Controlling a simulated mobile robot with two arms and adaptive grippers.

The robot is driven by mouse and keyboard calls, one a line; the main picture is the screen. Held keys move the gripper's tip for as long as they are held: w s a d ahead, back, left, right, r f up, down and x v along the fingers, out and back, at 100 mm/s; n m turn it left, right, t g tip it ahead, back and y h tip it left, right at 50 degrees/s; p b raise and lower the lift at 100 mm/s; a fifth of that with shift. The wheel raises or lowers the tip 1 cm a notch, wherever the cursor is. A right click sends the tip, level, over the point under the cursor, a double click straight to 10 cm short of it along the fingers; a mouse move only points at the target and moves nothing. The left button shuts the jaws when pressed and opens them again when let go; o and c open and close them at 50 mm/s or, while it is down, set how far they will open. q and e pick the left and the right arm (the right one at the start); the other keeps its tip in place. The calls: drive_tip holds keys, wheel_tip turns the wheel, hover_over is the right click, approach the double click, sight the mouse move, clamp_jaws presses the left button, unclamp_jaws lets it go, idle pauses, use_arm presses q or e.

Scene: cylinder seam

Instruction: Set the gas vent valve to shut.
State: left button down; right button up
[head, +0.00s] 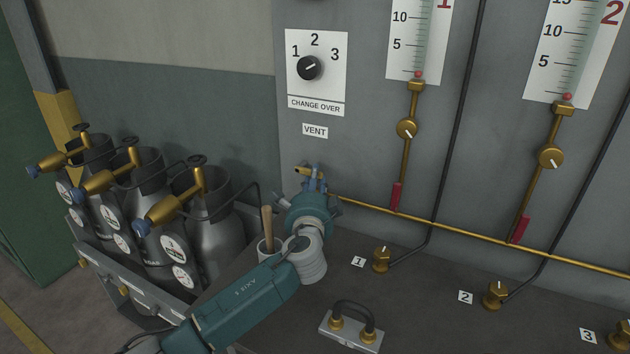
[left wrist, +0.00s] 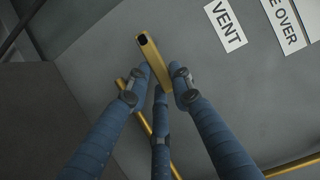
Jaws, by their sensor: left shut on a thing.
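The gas vent valve's brass lever (head: 303,171) sits on the grey panel below the VENT label (head: 315,130), mostly hidden by my left gripper in the head view. In the left wrist view the lever (left wrist: 150,53) is a square brass bar with a dark end, running between my blue fingers. My left gripper (head: 316,180) is shut on this lever; its fingers also show in the left wrist view (left wrist: 161,84). The valve body is hidden behind the fingers, and I cannot tell its setting. My right gripper is in neither view.
A change-over knob (head: 309,68) is above the vent label. A brass pipe (head: 440,229) runs right along the panel, below two gauges with brass knobs (head: 407,128). Several grey gas cylinders (head: 207,235) stand in a rack at left.

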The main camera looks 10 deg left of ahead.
use_arm(q)
drive_tip(key=shift+f, duration=0.1)
drive_tip(key=c, duration=1.5)
unclamp_jaws()
